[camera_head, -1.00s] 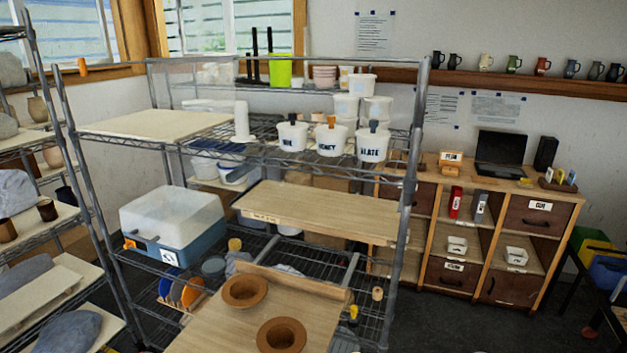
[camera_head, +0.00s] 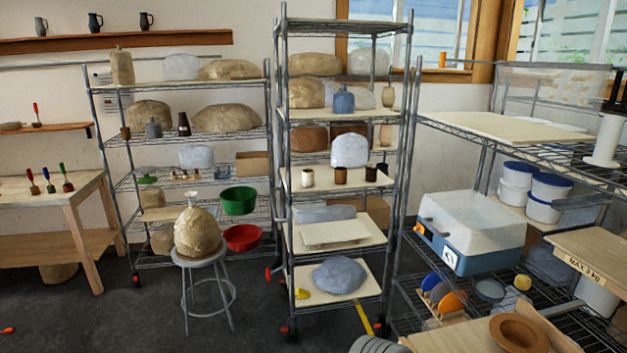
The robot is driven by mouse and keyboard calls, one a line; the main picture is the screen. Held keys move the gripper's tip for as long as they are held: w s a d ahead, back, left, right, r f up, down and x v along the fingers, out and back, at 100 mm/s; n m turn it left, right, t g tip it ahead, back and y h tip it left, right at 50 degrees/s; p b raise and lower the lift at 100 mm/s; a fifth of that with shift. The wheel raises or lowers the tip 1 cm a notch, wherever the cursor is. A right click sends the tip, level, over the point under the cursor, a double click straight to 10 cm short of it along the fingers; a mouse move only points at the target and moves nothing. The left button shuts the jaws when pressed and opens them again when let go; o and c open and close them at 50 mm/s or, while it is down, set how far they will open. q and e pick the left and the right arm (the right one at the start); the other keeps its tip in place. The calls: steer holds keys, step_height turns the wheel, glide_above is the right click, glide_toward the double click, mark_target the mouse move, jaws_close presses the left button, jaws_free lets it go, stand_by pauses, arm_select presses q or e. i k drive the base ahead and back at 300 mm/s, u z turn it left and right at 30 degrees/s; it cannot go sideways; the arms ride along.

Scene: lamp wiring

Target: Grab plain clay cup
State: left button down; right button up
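Three small cups stand in a row on a middle shelf of the centre rack: a pale cream cup (camera_head: 307,178), a brown cup (camera_head: 340,175) and a darker brown cup (camera_head: 371,172). The brown cup has a lighter rim. I cannot tell from here which of them is the plain clay one. Several very small cups or pots (camera_head: 184,175) stand on the left rack, too small to make out.
The wheeled centre rack (camera_head: 333,220) also holds wrapped clay lumps and boards. A stool (camera_head: 202,262) with a wrapped lump (camera_head: 198,232) stands before the left rack. A wire shelf with a blue-white box (camera_head: 470,230) is at right. Dark floor (camera_head: 130,320) is clear at front left.

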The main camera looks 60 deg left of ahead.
mark_target(308, 174)
steer(key=u, duration=2)
steer(key=i, duration=2.6)
steer(key=u, duration=0.15)
